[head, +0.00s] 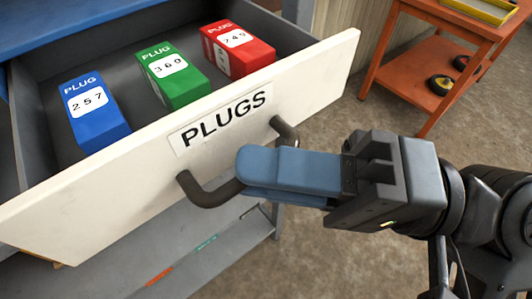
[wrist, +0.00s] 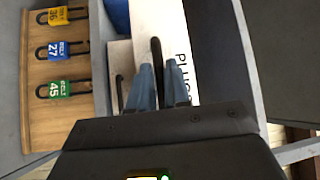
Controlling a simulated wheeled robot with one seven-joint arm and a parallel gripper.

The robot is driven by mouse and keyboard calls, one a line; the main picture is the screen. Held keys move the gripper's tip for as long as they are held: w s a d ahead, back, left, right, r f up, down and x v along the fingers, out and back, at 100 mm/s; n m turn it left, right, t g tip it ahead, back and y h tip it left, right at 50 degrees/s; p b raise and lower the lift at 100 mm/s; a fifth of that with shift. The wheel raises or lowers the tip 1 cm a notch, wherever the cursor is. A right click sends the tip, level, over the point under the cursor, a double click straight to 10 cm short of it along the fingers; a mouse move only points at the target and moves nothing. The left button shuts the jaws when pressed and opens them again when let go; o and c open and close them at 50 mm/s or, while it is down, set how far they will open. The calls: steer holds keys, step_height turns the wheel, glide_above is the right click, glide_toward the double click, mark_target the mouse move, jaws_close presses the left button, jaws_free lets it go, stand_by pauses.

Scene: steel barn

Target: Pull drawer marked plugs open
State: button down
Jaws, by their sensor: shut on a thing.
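The white-fronted drawer labelled PLUGS (head: 90,195) stands open in the head view, with its inside showing. It holds a blue box marked 257 (head: 94,110), a green box marked 360 (head: 172,75) and a red box marked 249 (head: 237,50). My gripper (head: 243,172) is shut on the dark curved handle (head: 205,194) of this drawer, and its blue fingers hide the handle's middle. In the wrist view my gripper (wrist: 157,78) has one finger on each side of the handle (wrist: 156,48), beside the partly hidden PLUGS label (wrist: 182,75).
A grey shelf (head: 215,250) lies below the drawer. An orange cart (head: 430,60) with a yellow tray (head: 485,8) stands at the back right. Open floor (head: 330,105) lies between. The wrist view shows a wooden surface (wrist: 40,115) with several tagged dark loops at left.

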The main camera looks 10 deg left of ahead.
steer(key=c, duration=1.2)
jaws_free()
steer(key=shift+o, duration=0.2)
steer(key=shift+d, duration=0.1)
steer(key=d+f+b, duration=0.1)
steer(key=d, duration=0.6)
steer(key=shift+w+d, duration=0.25)
steer(key=shift+w, duration=0.1)
steer(key=shift+f, duration=0.1)
